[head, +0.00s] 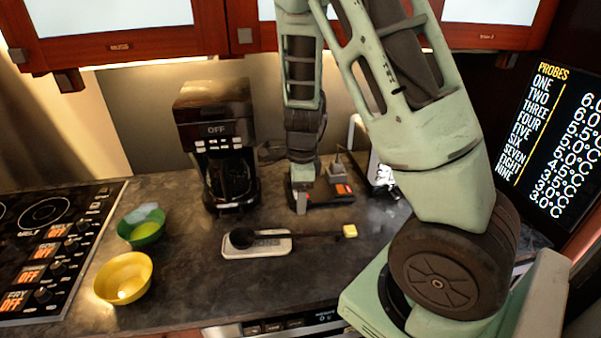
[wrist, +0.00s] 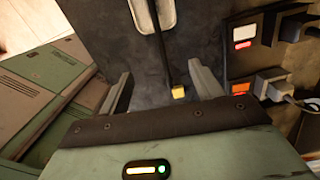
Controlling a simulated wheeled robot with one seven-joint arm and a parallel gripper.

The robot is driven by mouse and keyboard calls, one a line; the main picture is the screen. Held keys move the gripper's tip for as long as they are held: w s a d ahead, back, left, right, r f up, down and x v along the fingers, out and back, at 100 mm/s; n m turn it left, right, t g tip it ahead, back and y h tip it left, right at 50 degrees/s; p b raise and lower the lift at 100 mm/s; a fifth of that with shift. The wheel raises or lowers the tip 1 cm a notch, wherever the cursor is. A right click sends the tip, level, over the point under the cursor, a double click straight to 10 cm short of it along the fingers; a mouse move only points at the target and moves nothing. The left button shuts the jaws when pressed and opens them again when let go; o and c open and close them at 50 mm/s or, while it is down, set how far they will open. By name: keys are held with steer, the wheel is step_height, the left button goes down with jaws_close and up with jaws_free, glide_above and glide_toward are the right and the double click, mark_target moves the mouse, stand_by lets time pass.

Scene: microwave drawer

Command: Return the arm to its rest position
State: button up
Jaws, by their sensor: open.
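My gripper (head: 302,198) points down over the dark countertop (head: 190,275), near the middle of the head view. In the wrist view its two fingers (wrist: 160,82) stand apart with nothing held between them. A black utensil with a yellow handle end (head: 350,231) lies on the counter, its dark round head on a pale rest (head: 268,249). The yellow end also shows between the fingers in the wrist view (wrist: 178,92), below them on the counter. My arm arches up from the right of the head view, partly out of frame at the top, and comes down to the gripper.
A black coffee maker (head: 215,130) stands left of my gripper. A dark device with an orange light (head: 343,190) is close on its right. Green (head: 143,235) and yellow (head: 122,287) bowls and a stove (head: 40,240) are at left. Red-framed cabinets (head: 230,50) hang above.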

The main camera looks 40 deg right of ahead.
step_height(320, 180, up, 5)
steer(key=shift+r+p, duration=0.2)
steer(key=shift+p, duration=0.1)
steer(key=shift+d, duration=0.1)
steer(key=s+a+f+n+y+b, duration=0.1)
steer(key=s+a+n+b, duration=0.1)
steer(key=a+n, duration=0.6)
steer(key=s+a+n+b, duration=0.25)
steer(key=a+n, duration=0.25)
steer(key=a, duration=0.4)
steer(key=s+a+n+b, duration=0.5)
steer(key=s+a+n, duration=0.6)
steer(key=n, duration=0.9)
steer(key=s, duration=0.2)
steer(key=shift+s+a+f+n+h, duration=0.2)
steer(key=shift+s+a+n+h, duration=0.1)
steer(key=shift+s+a+h, duration=0.1)
